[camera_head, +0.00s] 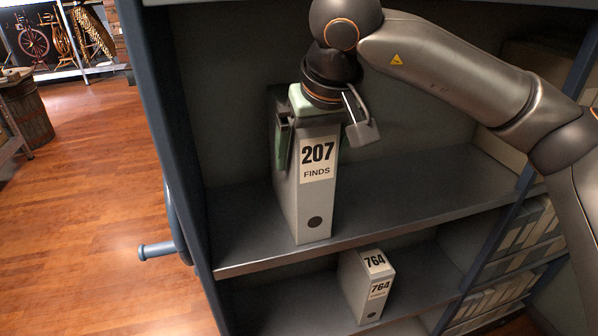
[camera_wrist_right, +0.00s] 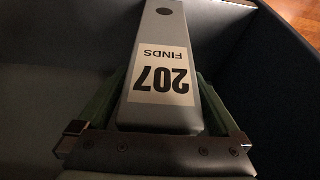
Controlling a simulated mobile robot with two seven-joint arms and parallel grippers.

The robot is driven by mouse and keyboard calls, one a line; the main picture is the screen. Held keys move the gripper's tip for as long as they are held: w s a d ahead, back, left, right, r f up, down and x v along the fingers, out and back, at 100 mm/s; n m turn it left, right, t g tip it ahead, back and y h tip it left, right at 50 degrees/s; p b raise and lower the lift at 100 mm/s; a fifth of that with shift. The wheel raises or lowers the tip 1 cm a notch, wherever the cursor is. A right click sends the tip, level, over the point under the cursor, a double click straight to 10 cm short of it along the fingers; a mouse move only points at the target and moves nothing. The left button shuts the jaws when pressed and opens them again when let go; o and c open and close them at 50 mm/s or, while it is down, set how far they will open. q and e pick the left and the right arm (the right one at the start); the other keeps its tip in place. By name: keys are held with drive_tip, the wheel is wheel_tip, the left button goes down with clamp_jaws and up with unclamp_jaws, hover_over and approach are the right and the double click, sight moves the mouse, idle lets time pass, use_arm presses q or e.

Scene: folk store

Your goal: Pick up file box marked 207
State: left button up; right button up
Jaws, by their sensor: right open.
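The grey file box marked 207 (camera_head: 314,205) stands upright on the upper shelf in the head view, its "207 FINDS" label facing out. My right gripper (camera_head: 314,140) is over its top, with one finger on each side of the box. The jaws are open. In the right wrist view the file box (camera_wrist_right: 163,38) appears upside down between the green-padded fingers of the right gripper (camera_wrist_right: 163,105). I cannot tell whether the pads touch its sides. My left gripper is not in view.
The box stands on a dark shelf board (camera_head: 400,200) with free room to its right. A smaller file box marked 764 (camera_head: 366,285) stands on the shelf below. A blue upright with a handle (camera_head: 160,250) bounds the left side. More boxes (camera_head: 520,235) fill the right-hand bay.

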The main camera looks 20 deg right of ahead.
drive_tip(key=shift+c, duration=0.2)
clamp_jaws()
drive_tip(key=shift+w+r, duration=0.1)
drive_tip(key=shift+r, duration=0.1)
idle(0.6)
